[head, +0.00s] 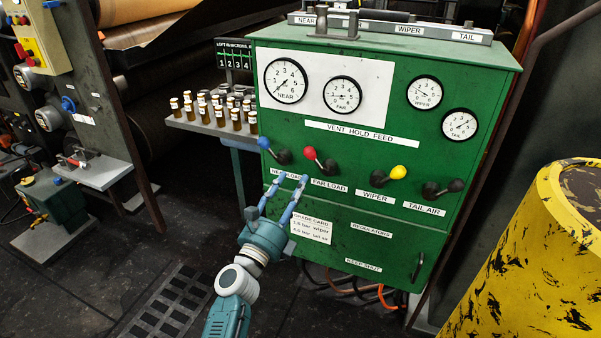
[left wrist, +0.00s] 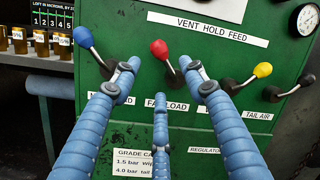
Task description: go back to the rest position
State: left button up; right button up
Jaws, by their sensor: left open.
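My left gripper (head: 287,190) is open and empty in front of the green control cabinet (head: 437,80), below the levers. In the left wrist view its blue fingers (left wrist: 158,95) are spread, with the red-knobbed lever (left wrist: 160,51) above and between them. The blue-knobbed lever (head: 265,143) is at the left of the row, then the red-knobbed lever (head: 311,154), the yellow-knobbed lever (head: 397,172) and a black-knobbed lever (head: 455,186). From these views I cannot tell whether a fingertip touches the panel. My right gripper is not in view.
A shelf with several small amber bottles (head: 236,118) stands left of the cabinet. A yellow scuffed cylinder (head: 545,260) is at the right. Machinery with a green box (head: 50,205) is at the left. Orange hoses (head: 388,297) lie under the cabinet. Dark floor at centre left is clear.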

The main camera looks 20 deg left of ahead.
pick_arm(q)
jog(key=shift+v, duration=0.95)
jog(key=s+d+f+m+g+h, duration=0.1)
jog(key=s+d+f+m+g, duration=0.3)
jog(key=f, duration=0.6)
jog(key=d+f+m+g, duration=0.1)
jog(key=f+m, duration=0.5)
jog(key=f, duration=0.3)
jog(key=s+d+f+m+g+h, duration=0.1)
jog(key=d+f+m+g, duration=0.3)
jog(key=f, duration=0.6)
jog(key=s+f+m+g, duration=0.2)
jog(key=s+f+m, duration=0.65)
jog(key=f, duration=0.45)
jog(key=s+f+m+g+y, duration=0.1)
jog(key=s+f+m+g, duration=0.2)
jog(key=s+f+m, duration=0.45)
jog(key=s+f+m+g, duration=0.2)
jog(key=s+f+m, duration=0.2)
jog(key=s+f, duration=0.65)
jog(key=s+a+f+m+g+y, duration=0.1)
jog(key=s+a+m+g, duration=0.1)
jog(key=s+m, duration=0.4)
jog(key=s+a+f+m+g, duration=0.1)
jog(key=s+a+m, duration=0.3)
jog(key=s, duration=1.2)
jog(key=shift+f+m+g+y, duration=0.4)
jog(key=shift+f+m, duration=0.35)
jog(key=shift+m, duration=0.45)
